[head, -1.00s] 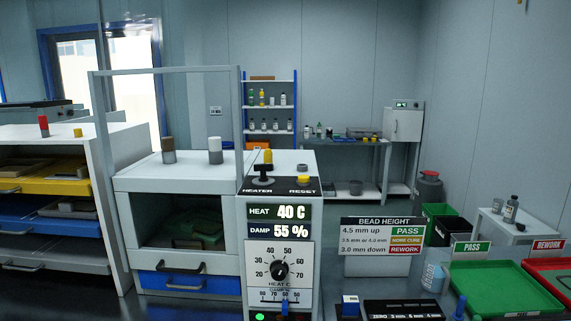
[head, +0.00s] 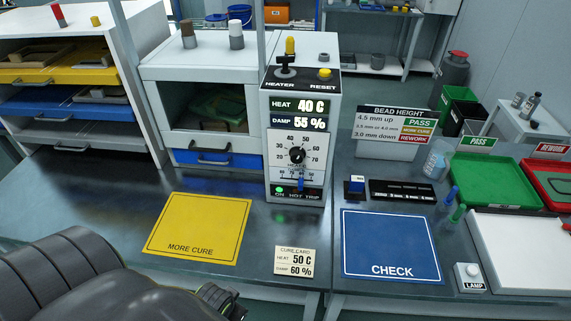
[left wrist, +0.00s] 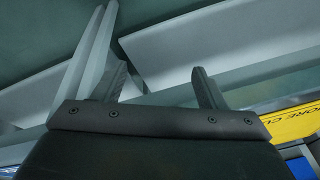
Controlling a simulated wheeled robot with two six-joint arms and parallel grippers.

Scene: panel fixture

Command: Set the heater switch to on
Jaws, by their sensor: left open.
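The heater switch (head: 285,68) is a black T-shaped handle on a round base. It sits on the sloped black top panel of the control unit (head: 329,114), above the label HEATER. Its on and off marks are too small to read. My left arm is at the lower left of the head view, well apart from the switch. My left gripper (left wrist: 162,88) shows in the left wrist view with two fingers spread and nothing between them. The switch is not in the left wrist view. My right gripper is not in view.
A yellow RESET button (head: 324,73) is right of the switch; a yellow-topped post (head: 290,46) stands behind it. A dial (head: 297,154) and a green lamp (head: 279,189) are on the front. A cure card (head: 295,262) and yellow mat (head: 199,228) lie in front. The left bench is largely clear.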

